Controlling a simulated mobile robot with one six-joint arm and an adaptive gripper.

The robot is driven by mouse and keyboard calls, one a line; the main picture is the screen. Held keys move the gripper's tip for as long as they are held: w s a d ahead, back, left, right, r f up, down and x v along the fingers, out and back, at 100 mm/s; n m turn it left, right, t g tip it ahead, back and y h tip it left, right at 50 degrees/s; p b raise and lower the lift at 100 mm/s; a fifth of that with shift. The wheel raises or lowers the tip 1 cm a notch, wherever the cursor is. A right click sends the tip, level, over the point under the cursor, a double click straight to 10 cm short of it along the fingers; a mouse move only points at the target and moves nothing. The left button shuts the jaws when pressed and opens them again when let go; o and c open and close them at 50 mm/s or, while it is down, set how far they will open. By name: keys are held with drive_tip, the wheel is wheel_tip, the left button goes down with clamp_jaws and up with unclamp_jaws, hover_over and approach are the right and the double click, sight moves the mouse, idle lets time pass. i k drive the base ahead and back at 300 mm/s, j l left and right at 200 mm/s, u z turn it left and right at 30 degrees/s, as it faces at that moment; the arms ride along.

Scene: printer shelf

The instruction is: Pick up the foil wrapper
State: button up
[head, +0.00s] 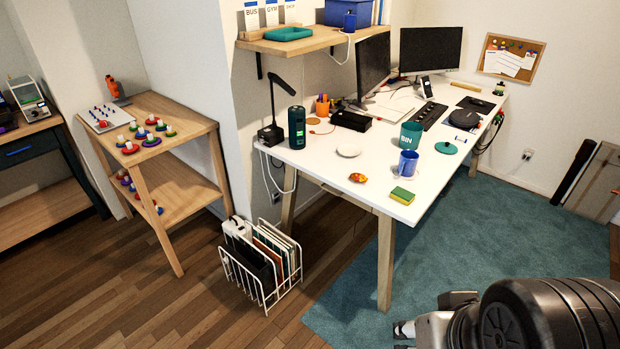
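A small crumpled orange, red and yellow piece (358,177) lies on the white desk (325,168) near its front edge; it looks like the foil wrapper, though it is small here. A pale round dish (349,150) is behind it and a green-and-yellow sponge (402,195) is to its right. My gripper (404,330) is at the bottom right of the head view, in front of the desk and well apart from the wrapper. The picture's lower edge and my own wrist hide part of it, so its opening is unclear.
A blue mug (407,163), a teal bin (410,136) and its teal lid (446,148) stand right of the wrapper. A dark green cylinder (297,127) is at the desk's left end. A white wire rack (262,275) stands on the floor. The teal carpet before the desk is mostly clear.

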sight(358, 177)
drive_tip(key=i+j+z, duration=0.35)
drive_tip(key=i+j, duration=0.25)
drive_tip(key=i, duration=0.45)
drive_tip(key=i+j+z, duration=0.3)
drive_tip(key=i+j, duration=0.55)
drive_tip(key=i, duration=0.1)
